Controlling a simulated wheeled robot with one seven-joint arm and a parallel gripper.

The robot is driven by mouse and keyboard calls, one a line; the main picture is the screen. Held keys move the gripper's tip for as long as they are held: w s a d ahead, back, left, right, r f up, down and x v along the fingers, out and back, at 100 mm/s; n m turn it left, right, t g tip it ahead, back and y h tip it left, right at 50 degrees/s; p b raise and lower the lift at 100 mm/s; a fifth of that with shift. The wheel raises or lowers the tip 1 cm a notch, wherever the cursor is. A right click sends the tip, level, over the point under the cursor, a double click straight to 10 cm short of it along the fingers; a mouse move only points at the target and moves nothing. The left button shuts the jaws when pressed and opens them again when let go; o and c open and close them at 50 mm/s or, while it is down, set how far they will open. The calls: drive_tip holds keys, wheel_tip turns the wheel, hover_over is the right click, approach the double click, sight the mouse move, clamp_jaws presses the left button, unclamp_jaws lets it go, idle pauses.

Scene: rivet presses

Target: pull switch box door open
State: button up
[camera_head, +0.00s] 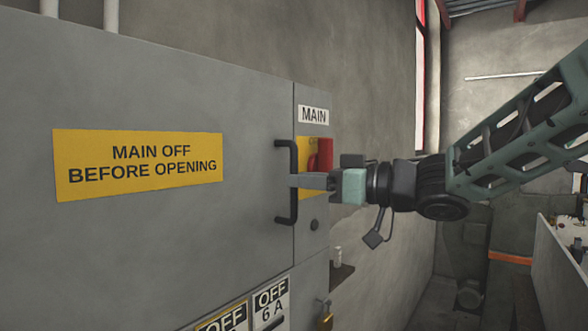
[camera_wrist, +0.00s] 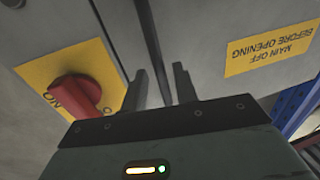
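The grey switch box door (camera_head: 130,235) looks flush with the box and carries a yellow sign reading MAIN OFF BEFORE OPENING (camera_head: 138,163). A black upright bar handle (camera_head: 287,214) stands at the door's right edge. My gripper (camera_head: 294,181) is level with the handle's middle, reaching it from the right. In the wrist view, my gripper's two fingers (camera_wrist: 161,76) stand apart, with the dark handle bar (camera_wrist: 150,45) running between them. A gap shows beside the bar, so the fingers do not look closed on it. The fingertips are partly hidden by the handle in the head view.
A red rotary switch (camera_head: 320,155) on a yellow plate sits right of the handle, under a MAIN label (camera_head: 314,115); it shows close beside my fingers in the wrist view (camera_wrist: 76,93). A padlock (camera_head: 325,318) hangs below. Bare wall stands right of the box.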

drive_tip(key=shift+x, duration=1.35)
clamp_jaws()
